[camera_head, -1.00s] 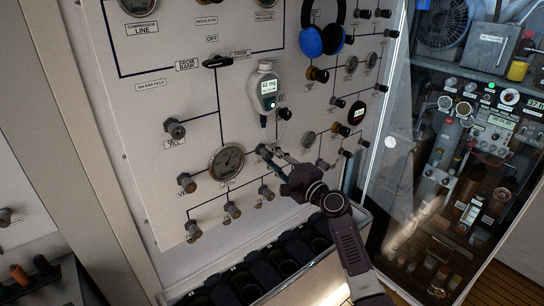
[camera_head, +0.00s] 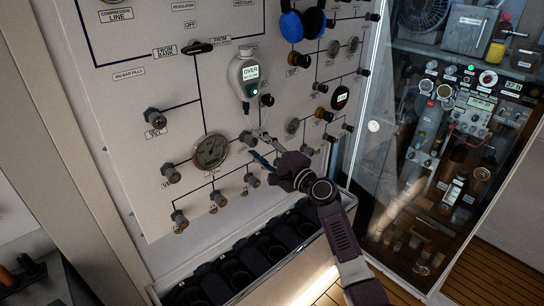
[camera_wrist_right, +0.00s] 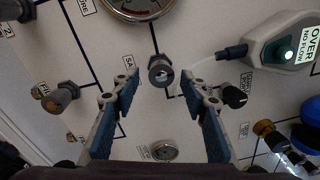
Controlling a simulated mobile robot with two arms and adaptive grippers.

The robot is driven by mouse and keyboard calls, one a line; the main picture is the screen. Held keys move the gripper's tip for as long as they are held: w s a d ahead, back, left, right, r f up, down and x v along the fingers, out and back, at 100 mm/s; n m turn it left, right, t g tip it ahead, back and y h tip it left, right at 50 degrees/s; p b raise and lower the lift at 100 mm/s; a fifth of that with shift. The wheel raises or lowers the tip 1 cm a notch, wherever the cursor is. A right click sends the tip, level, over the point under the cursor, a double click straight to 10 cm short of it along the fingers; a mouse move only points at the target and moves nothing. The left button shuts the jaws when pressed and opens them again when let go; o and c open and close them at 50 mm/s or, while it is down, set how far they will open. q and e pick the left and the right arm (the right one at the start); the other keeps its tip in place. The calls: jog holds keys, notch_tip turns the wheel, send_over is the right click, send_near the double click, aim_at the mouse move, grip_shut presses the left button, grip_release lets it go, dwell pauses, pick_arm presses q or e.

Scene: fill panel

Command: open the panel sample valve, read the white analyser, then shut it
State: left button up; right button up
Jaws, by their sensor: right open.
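The white analyser (camera_head: 244,72) hangs on the panel, its lit screen reading "OVER" in the head view. In the right wrist view the analyser (camera_wrist_right: 285,45) reads "OVER NO FLOW", with a green light. A thin tube leads from it towards a grey knob (camera_wrist_right: 161,72) beside a label starting "SA", apparently the sample valve. This knob (camera_head: 247,137) also shows in the head view. My right gripper (camera_head: 258,145) is open and empty in front of the panel. In the wrist view its fingers (camera_wrist_right: 160,88) are either side of the knob, apart from it. My left gripper is out of view.
A round gauge (camera_head: 210,151) and several small valve knobs sit around the gripper. A black knob (camera_wrist_right: 234,96) is close to its right finger. Blue ear defenders (camera_head: 302,24) hang above. A trough of dark holders (camera_head: 230,272) runs below; a glass-fronted cabinet stands at right.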

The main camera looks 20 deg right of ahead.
jog(key=v, duration=1.1)
jog(key=s+f+n+g+h+b, duration=0.2)
jog(key=s+f+g, duration=0.1)
jog(key=f, duration=1.6)
jog(key=s+f+n+g+h+b, duration=0.2)
jog(key=s+f+g, duration=0.15)
jog(key=f, duration=1.45)
jog(key=s+a+f+n+g+b, duration=0.1)
jog(key=s+f+n+g+b, duration=0.1)
jog(key=s+f, duration=0.65)
jog(key=s+f+n+g+b, duration=0.1)
jog(key=s+f+n+g, duration=0.15)
jog(key=s+f, duration=0.65)
jog(key=s+a+f+n+g+b, duration=0.1)
jog(key=s+f+n+g, duration=0.1)
jog(key=s+f, duration=0.6)
jog(key=s+a+f+n+g+h+b, duration=0.1)
jog(key=s+f+n, duration=0.4)
jog(key=s, duration=0.9)
jog(key=s+a+f+n+g+h+b, duration=0.1)
jog(key=s+f+n, duration=0.3)
jog(key=s+f, duration=0.7)
jog(key=shift+g+b, duration=0.8)
jog(key=shift+b, duration=0.1)
jog(key=shift+d, duration=0.1)
